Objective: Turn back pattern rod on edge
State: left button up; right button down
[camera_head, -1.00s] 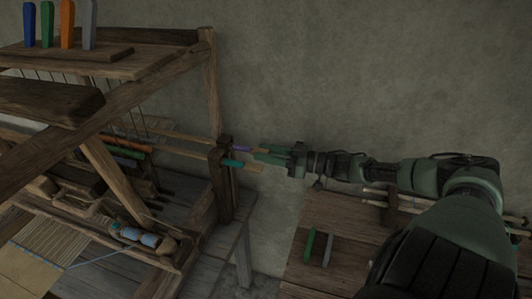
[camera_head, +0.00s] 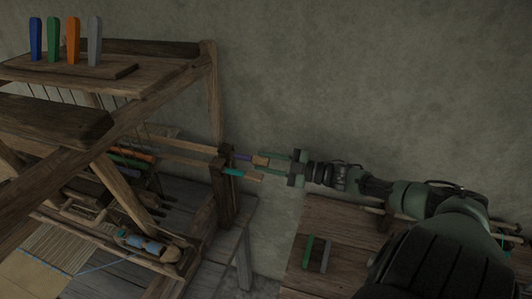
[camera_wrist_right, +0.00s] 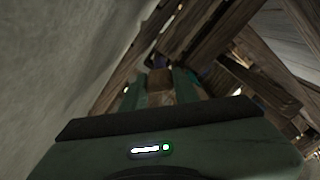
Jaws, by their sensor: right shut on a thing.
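The back pattern rod, with a purple band (camera_head: 243,157), sticks out to the right of the loom's end post. Its flat wooden end (camera_head: 260,161) lies between the fingers of my right gripper (camera_head: 264,163). In the right wrist view this wooden end (camera_wrist_right: 160,79) shows between the two green fingers (camera_wrist_right: 161,92), and the gripper is shut on it. A second rod with a teal band (camera_head: 232,171) sticks out just below and in front, with its own wooden end (camera_head: 252,177). My left gripper is not in view.
The wooden loom frame (camera_head: 212,110) fills the left side. Blue, green, orange and grey pegs (camera_head: 73,40) stand on its top shelf. A side table (camera_head: 312,215) at lower right holds a green and a grey piece. The grey wall is close behind.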

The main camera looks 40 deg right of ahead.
jog(key=n, duration=0.3)
jog(key=shift+n, duration=0.3)
jog(key=n+b, duration=0.1)
jog(key=n, duration=0.3)
jog(key=shift+f+n, duration=0.1)
jog(key=shift+n, duration=0.3)
jog(key=c, duration=1.4)
grip_release()
jog(key=shift+o, duration=0.2)
jog(key=shift+s, duration=0.15)
jog(key=v, duration=0.7)
jog(key=shift+s+d+b, duration=0.15)
jog(key=shift+s+b, duration=0.1)
jog(key=shift+b, duration=0.05)
